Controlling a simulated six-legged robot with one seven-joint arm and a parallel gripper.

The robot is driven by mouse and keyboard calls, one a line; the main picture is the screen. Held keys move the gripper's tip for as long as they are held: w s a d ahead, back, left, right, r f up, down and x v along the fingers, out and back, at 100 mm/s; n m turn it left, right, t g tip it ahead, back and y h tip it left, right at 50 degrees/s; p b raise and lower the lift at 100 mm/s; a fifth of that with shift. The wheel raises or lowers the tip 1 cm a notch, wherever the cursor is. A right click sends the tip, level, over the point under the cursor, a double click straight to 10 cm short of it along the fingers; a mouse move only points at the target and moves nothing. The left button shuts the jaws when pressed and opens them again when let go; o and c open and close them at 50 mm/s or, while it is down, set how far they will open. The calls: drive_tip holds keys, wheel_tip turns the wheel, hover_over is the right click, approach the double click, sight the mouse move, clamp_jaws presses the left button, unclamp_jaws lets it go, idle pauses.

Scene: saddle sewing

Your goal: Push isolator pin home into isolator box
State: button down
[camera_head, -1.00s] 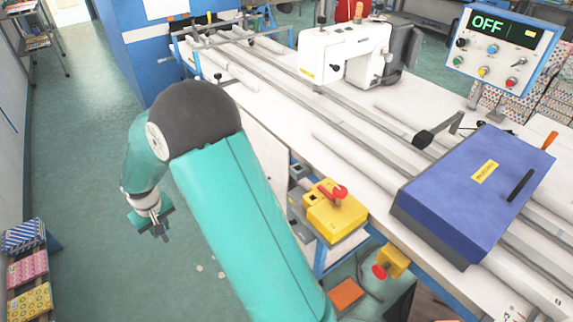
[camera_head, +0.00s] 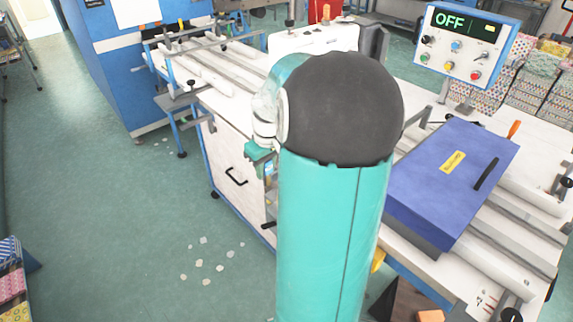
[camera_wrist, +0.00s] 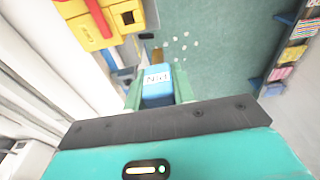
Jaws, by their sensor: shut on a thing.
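The isolator pin (camera_wrist: 157,88) is a blue block with a white label and a small brownish tip at its far end. My gripper (camera_wrist: 158,80) is shut on it, with a green finger on each side. The yellow isolator box (camera_wrist: 75,37) is at the upper left in the wrist view, with a red lever and a dark square opening. The pin is apart from the box, right of and below that opening in the picture. In the head view my gripper (camera_head: 264,160) is partly hidden by my arm, which also hides the box.
A blue case (camera_head: 440,195) lies on the long white table at right. A control panel reading OFF (camera_head: 466,45) stands behind it. A white sewing machine (camera_head: 310,38) is partly hidden. Green floor with pale scraps is clear at left.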

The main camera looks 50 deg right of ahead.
drive_tip(key=s+d, duration=0.1)
drive_tip(key=s+r, duration=0.1)
drive_tip(key=s, duration=0.1)
drive_tip(key=s+d, duration=0.1)
drive_tip(key=s, duration=0.1)
drive_tip(key=shift+d+r, duration=0.35)
drive_tip(key=shift+r, duration=0.05)
drive_tip(key=shift+s+f, duration=0.1)
drive_tip(key=shift+f, duration=2.4)
drive_tip(key=shift+f, duration=2.3)
drive_tip(key=c, duration=1.1)
unclamp_jaws()
drive_tip(key=shift+r, duration=0.15)
